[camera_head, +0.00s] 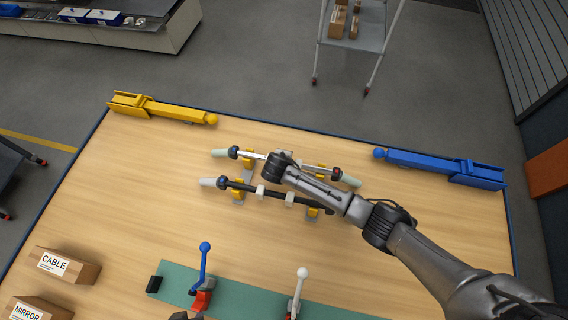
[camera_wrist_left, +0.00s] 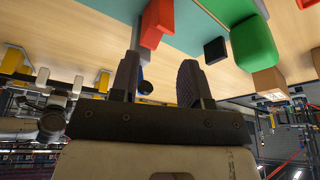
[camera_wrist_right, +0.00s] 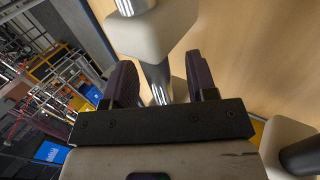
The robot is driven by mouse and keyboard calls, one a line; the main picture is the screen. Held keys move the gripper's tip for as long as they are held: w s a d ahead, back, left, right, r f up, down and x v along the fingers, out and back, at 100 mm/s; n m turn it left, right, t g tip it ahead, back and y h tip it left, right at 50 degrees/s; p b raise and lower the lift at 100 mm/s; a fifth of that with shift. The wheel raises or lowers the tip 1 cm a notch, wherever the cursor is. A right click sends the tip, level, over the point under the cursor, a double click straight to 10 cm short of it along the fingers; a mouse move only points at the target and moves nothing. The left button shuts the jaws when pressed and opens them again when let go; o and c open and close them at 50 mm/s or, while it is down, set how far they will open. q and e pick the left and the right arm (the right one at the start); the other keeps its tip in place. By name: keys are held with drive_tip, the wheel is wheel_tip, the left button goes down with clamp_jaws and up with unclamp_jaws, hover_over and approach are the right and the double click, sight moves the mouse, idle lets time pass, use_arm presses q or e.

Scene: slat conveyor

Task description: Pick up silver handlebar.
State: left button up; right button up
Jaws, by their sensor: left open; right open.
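The silver handlebar (camera_head: 250,156) lies on yellow-topped stands at the rear of the wooden table. It has pale grips and dark fittings near its ends. My right gripper (camera_head: 278,164) is over its middle, and the arm hides part of the bar. In the right wrist view, the silver bar (camera_wrist_right: 157,82) runs between the open fingers of my right gripper (camera_wrist_right: 160,68), beside a pale block (camera_wrist_right: 150,32) on the bar. A black handlebar (camera_head: 240,186) lies parallel in front. My left gripper (camera_wrist_left: 160,65) is open and empty near the green mat's (camera_head: 240,298) fixtures.
A yellow fork part (camera_head: 165,109) and a blue fork part (camera_head: 440,166) lie along the rear edge. Blue-knobbed (camera_head: 204,260) and white-knobbed (camera_head: 300,285) levers stand on the mat. CABLE (camera_head: 68,266) and MIRROR (camera_head: 38,308) boxes sit at left. The table's middle left is clear.

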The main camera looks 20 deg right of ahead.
drive_tip(key=shift+c, duration=0.4)
clamp_jaws()
drive_tip(key=shift+r, duration=0.15)
